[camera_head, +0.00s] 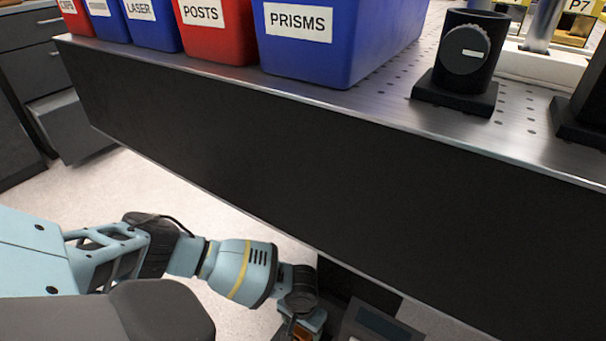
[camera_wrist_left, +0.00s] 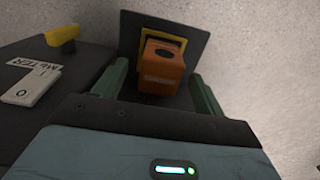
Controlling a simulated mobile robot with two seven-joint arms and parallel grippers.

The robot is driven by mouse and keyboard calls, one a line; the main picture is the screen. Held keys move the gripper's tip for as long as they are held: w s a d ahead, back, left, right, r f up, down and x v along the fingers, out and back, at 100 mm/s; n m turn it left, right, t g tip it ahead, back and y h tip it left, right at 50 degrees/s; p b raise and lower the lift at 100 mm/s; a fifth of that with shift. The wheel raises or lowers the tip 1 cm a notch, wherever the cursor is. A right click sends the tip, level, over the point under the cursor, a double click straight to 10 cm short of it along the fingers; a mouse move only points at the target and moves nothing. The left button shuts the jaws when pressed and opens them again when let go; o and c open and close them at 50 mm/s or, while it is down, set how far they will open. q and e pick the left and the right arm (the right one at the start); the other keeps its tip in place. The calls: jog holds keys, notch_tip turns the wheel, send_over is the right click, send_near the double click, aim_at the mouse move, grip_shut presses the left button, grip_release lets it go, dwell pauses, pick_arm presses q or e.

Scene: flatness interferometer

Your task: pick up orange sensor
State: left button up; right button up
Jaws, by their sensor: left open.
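The orange sensor (camera_wrist_left: 163,72) is a small box with a dark round hole in its top and a light label on its front. It stands in front of a yellow piece on a dark plate (camera_wrist_left: 190,35) in the left wrist view. My left gripper (camera_wrist_left: 160,90) is open, with one green finger on each side of the sensor and gaps showing beside it. In the head view my left gripper (camera_head: 303,324) is low, beside the bench, and a bit of orange (camera_head: 300,332) shows there. My right gripper is not in view.
A dark surface with a white METER label (camera_wrist_left: 32,82) and a yellow piece (camera_wrist_left: 61,39) lies left of the sensor. The bench (camera_head: 270,140) with its tall dark side stands over my left arm. Blue and red bins and a black mount (camera_head: 462,65) stand on it.

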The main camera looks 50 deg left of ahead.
pick_arm(q)
notch_tip(320, 180, down, 5)
jog(key=b, duration=0.3)
jog(key=shift+w+a, duration=0.15)
jog(key=c, duration=1.2)
